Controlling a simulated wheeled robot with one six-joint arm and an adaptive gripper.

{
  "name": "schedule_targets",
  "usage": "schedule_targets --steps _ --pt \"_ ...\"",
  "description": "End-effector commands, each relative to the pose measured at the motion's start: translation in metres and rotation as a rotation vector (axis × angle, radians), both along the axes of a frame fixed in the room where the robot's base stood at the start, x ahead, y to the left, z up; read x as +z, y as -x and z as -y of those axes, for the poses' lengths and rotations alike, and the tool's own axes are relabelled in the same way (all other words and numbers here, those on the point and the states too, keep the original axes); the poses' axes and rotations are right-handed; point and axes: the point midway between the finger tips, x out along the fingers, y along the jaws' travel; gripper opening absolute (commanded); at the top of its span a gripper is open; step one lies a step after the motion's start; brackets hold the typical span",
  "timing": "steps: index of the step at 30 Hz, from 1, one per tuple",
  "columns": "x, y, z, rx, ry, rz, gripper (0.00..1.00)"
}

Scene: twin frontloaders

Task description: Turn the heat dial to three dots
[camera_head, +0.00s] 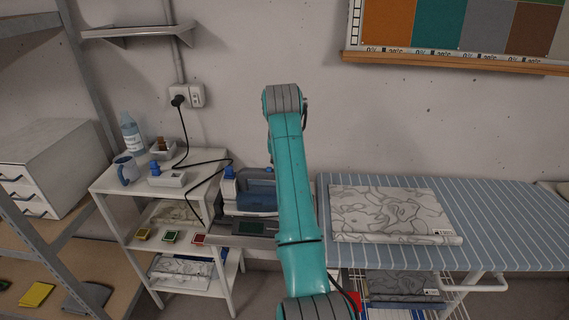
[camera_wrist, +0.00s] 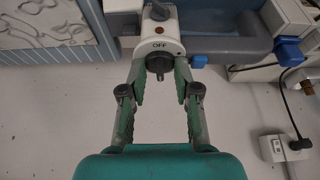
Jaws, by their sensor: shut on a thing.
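In the wrist view, the heat dial is a dark knob (camera_wrist: 160,63) at the lower edge of a pale panel (camera_wrist: 160,46) marked "OFF". My gripper (camera_wrist: 161,68) has one finger on each side of the knob and is shut on it. Dots are not readable on the panel, so I cannot tell the dial's setting. A small brown spot and another dark knob (camera_wrist: 159,12) show above the "OFF" mark. In the head view, my arm hides the gripper and dial; a blue and grey appliance (camera_head: 255,198) shows left of the arm.
A striped ironing board (camera_head: 490,215) with a patterned folded cloth (camera_head: 390,213) stands right of my arm. A white shelf unit (camera_head: 108,183) with a mug (camera_head: 126,170) and bottle (camera_head: 131,132) stands left. A black cord runs from the wall socket (camera_head: 196,96) toward the shelf.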

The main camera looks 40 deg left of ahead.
Motion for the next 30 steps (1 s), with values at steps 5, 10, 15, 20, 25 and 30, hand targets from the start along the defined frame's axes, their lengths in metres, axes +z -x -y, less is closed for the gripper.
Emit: schedule_targets --steps 5,10,15,20,25,30 --pt "0.0000 0.0006 -0.0008 -0.039 0.001 -0.001 0.00" --pt "0.0000 0.0005 -0.0006 -0.054 0.000 -0.001 0.00" --pt "-0.0001 0.0005 -0.0006 -0.055 0.000 -0.001 0.00" --pt "-0.0002 0.0005 -0.0007 -0.054 0.000 -0.001 0.33" --pt "-0.0002 0.0005 -0.0007 -0.053 0.000 -0.001 0.55" --pt "-0.0001 0.0005 -0.0007 -0.053 0.000 -0.001 0.55"
